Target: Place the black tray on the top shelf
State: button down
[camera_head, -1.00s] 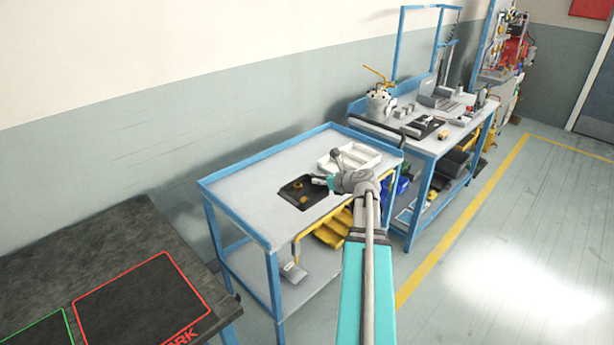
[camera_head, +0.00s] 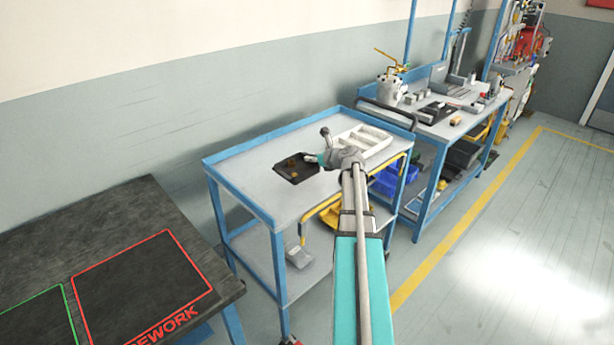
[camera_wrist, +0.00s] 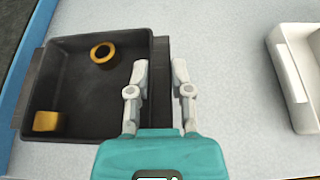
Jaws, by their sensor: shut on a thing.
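The black tray (camera_head: 284,171) is over the blue-framed cart's grey top shelf (camera_head: 250,163), left of a white divided bin. Whether it rests on the shelf or hangs just above it, I cannot tell. In the wrist view the tray (camera_wrist: 75,88) looks level and holds a brass-coloured ring (camera_wrist: 103,53) and a yellow block (camera_wrist: 47,121). My gripper (camera_wrist: 159,68) has a finger on each side of the dark strip at the tray's right edge and is shut on it. In the head view my gripper (camera_head: 317,158) reaches in from the right.
The white bin (camera_head: 372,141) stands right of the tray on the same shelf, with a gap between. A raised blue rim (camera_head: 275,140) runs along the back. A dark table with a red-outlined area (camera_head: 140,285) is at lower left. Another blue bench (camera_head: 445,118) stands behind right.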

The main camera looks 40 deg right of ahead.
jog(key=shift+w+d+f+b, duration=0.2)
jog(key=shift+w+f+b, duration=0.55)
jog(key=shift+w+f, duration=0.3)
jog(key=shift+s+f, duration=0.1)
jog(key=shift+f, duration=0.05)
jog(key=shift+w+d+f+b, duration=0.1)
jog(key=shift+w+f+b, duration=0.25)
jog(key=shift+f+b, duration=0.15)
notch_tip(320, 180, down, 3)
jog(key=b, duration=0.3)
jog(key=shift+r, duration=0.1)
jog(key=c, duration=0.5)
grip_release()
jog(key=shift+c, duration=0.2)
jog(key=shift+s, duration=0.15)
